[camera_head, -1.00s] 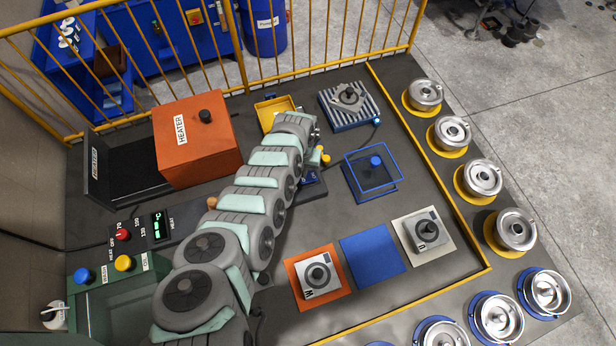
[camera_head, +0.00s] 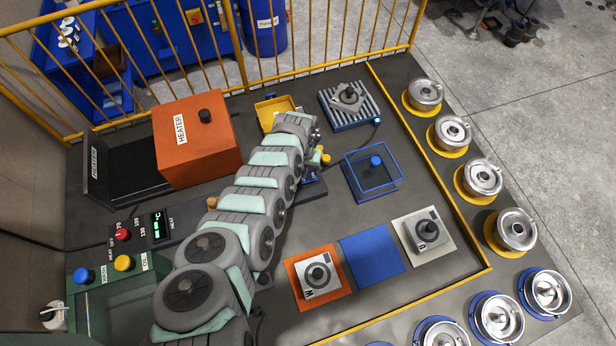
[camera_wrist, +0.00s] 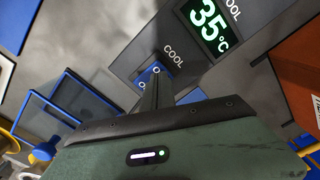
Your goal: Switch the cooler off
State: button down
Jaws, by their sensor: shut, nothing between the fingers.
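The blue COOL rocker switch (camera_wrist: 147,76), with white round marks, sits on a grey panel below the word COOL in the wrist view. Beside it a display (camera_wrist: 208,24) reads 35 °C in green. My gripper (camera_wrist: 156,76) is shut and empty, its fingertips over the switch and hiding part of it. I cannot tell whether they touch it, or which way the rocker is set. In the head view my arm hides most of the cooler panel (camera_head: 313,187) and the fingertips. A ribbed metal plate on a blue base (camera_head: 351,119), likely the cooler, carries a grey metal part (camera_head: 348,98).
The orange heater (camera_head: 195,145) stands left of my arm. A yellow tray (camera_head: 270,108) lies behind my arm, and a blue open frame (camera_head: 372,172) is to its right. A yellow rail (camera_head: 315,80) runs along the back. Several metal moulds stand on the right.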

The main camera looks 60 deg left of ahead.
jog(key=shift+f+b, duration=0.7)
jog(key=shift+f, duration=0.25)
jog(key=shift+r, duration=0.1)
notch_tip(320, 180, up, 7)
jog(key=p, duration=0.7)
jog(key=shift+p, duration=0.4)
dwell(0.4)
